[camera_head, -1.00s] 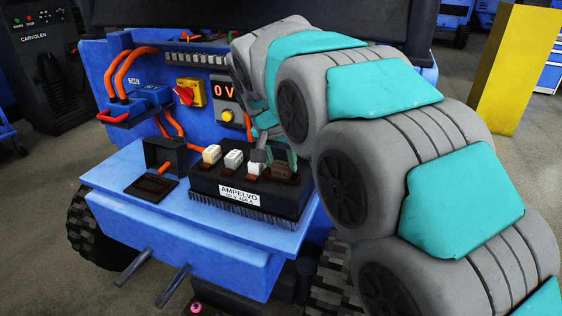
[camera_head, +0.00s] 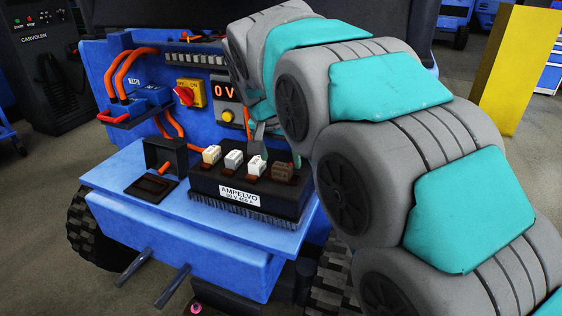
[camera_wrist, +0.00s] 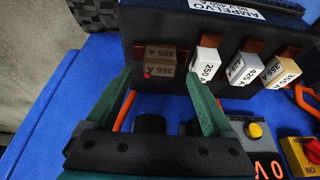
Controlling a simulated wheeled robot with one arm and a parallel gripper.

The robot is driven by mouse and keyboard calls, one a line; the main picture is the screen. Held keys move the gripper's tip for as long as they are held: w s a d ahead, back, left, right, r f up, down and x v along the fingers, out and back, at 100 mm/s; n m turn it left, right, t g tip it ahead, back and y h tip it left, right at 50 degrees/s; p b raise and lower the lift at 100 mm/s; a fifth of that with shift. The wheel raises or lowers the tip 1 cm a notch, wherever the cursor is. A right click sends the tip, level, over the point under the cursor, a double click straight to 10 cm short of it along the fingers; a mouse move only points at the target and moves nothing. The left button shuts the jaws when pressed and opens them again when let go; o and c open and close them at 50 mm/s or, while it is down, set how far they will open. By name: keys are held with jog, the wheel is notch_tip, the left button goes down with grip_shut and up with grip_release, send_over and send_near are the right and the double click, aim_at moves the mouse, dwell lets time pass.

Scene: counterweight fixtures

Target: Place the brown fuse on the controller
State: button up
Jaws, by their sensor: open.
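The brown fuse (camera_head: 283,170), marked 355 A, sits upright on the black controller (camera_head: 242,201) at the right end of the row. It also shows in the wrist view (camera_wrist: 160,57), with a small red mark on its lower side. My gripper (camera_wrist: 159,80) is open and empty, its green fingers spread to either side of the fuse with gaps between. In the head view my gripper (camera_head: 277,143) is just above and behind the fuse, partly hidden by my arm. The fuse's base contact is hard to make out.
Three white or cream fuses stand left of the brown one, the nearest being the 250 A fuse (camera_head: 256,166). A black holder with an open flap (camera_head: 160,153) is further left. Behind are a red-yellow switch (camera_head: 190,94) and a 0 V display (camera_head: 223,90).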

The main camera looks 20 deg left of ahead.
jog(key=v, duration=0.9)
jog(key=shift+r, duration=0.3)
jog(key=shift+s, duration=0.1)
jog(key=s+d+f+g, duration=0.1)
jog(key=s+d+f, duration=0.2)
jog(key=d, duration=0.5)
jog(key=s+d+f+g+h, duration=0.15)
jog(key=d+f, duration=0.25)
jog(key=d, duration=0.4)
jog(key=s+d+f+g+y, duration=0.1)
jog(key=s+d+f, duration=0.25)
jog(key=d, duration=0.45)
jog(key=s+d+f+g, duration=0.1)
jog(key=s+d+f, duration=0.2)
jog(key=s, duration=0.4)
jog(key=s+d+f+g, duration=0.1)
jog(key=s+d+f, duration=0.2)
jog(key=s+f, duration=0.2)
jog(key=s+d+f+n+g, duration=0.1)
jog(key=s+d+f, duration=0.2)
jog(key=s, duration=0.6)
jog(key=shift+d+f+y, duration=0.2)
jog(key=shift+f+y, duration=0.25)
jog(key=shift+f, duration=0.45)
jog(key=shift+s, duration=0.15)
